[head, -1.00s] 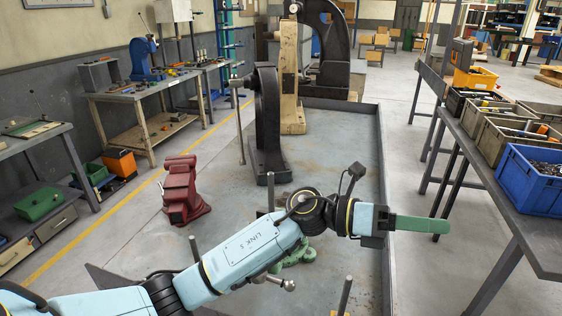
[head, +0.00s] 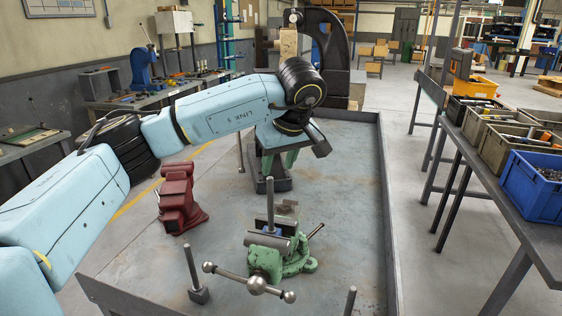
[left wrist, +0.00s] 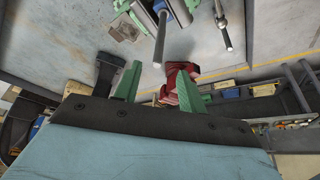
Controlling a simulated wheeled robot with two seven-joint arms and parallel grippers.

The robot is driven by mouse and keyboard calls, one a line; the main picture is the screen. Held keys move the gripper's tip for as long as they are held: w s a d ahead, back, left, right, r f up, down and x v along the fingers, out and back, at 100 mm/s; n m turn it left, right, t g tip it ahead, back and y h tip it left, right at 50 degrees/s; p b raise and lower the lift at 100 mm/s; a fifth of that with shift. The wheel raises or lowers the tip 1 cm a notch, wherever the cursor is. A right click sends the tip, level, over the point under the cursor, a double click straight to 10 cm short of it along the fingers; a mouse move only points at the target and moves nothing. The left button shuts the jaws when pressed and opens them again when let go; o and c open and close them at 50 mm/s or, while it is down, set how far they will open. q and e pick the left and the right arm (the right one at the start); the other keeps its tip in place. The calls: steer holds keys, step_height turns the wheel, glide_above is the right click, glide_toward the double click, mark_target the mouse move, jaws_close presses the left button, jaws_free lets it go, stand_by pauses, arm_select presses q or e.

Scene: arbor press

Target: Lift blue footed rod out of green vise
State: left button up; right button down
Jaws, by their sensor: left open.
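The green vise (head: 266,262) stands on the floor of the grey tray in the head view. A grey rod (head: 270,205) stands upright in its jaws, with a bit of blue at its base between them; the rest of the foot is hidden. In the left wrist view, the rod (left wrist: 160,40) points toward the gap between my fingers, with the vise (left wrist: 124,6) at the top edge. My left gripper (head: 279,165) is open and empty, its green fingers pointing down above and behind the rod. It also shows in the left wrist view (left wrist: 159,68). My right gripper is not in view.
A red vise (head: 177,198) stands left of the green one. Another upright rod (head: 192,270) stands at front left, and a rod tip (head: 350,301) shows at the front. A black press frame (head: 330,50) stands behind. The tray's right side is clear.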

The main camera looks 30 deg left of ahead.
mark_target(272, 190)
arm_select(q)
steer(key=p+x, duration=0.2)
steer(key=x, duration=1)
steer(key=shift+f, duration=0.45)
steer(key=shift+c, duration=0.4)
steer(key=shift+w, duration=0.1)
jaws_close()
